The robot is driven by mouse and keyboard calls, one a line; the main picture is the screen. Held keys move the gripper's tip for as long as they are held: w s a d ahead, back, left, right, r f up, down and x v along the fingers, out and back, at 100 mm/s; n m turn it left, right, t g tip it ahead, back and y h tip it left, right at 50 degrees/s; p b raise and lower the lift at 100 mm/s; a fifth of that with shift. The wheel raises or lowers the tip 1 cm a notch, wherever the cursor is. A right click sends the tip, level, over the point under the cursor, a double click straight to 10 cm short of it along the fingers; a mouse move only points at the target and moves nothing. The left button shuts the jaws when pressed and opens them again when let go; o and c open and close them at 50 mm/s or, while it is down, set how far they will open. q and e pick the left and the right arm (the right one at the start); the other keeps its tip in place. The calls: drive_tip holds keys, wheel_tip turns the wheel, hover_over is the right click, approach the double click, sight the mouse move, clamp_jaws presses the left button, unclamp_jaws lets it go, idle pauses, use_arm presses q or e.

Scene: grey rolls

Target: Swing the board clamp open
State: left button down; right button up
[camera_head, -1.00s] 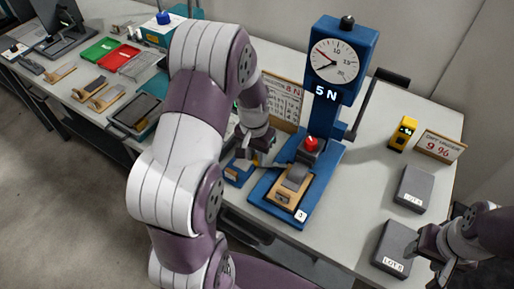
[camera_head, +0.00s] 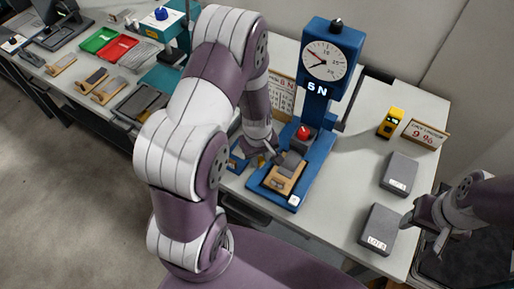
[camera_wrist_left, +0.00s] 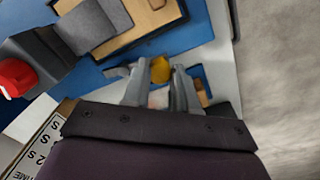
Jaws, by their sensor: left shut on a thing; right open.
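A blue test stand (camera_head: 319,115) with a round dial and a "5 N" readout stands on the table. A wooden board (camera_head: 283,180) with a grey block on it lies on its blue base. In the left wrist view the board (camera_wrist_left: 150,18) is at the top. My left gripper (camera_head: 270,157) is at the left side of the base. In the left wrist view its fingers (camera_wrist_left: 157,80) are closed about a yellow knob (camera_wrist_left: 160,69) beside the board; the clamp's shape is mostly hidden. My right gripper (camera_head: 432,226) is open and empty near the right table edge.
A red knob (camera_head: 303,132) tops a dark block behind the board. Trays and wooden boards (camera_head: 108,89) fill the left table.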

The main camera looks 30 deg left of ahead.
use_arm(q)
drive_tip(key=shift+d+n+p, duration=0.45)
drive_tip(key=shift+n+p, duration=0.3)
drive_tip(key=shift+n, duration=0.25)
drive_tip(key=c, duration=0.9)
unclamp_jaws()
drive_tip(key=shift+r, duration=0.15)
wheel_tip(320, 180, up, 12)
drive_tip(key=shift+s+r+p, duration=0.2)
drive_tip(key=shift+s+p, duration=0.1)
drive_tip(key=shift+p, duration=0.05)
drive_tip(key=shift+a, duration=0.1)
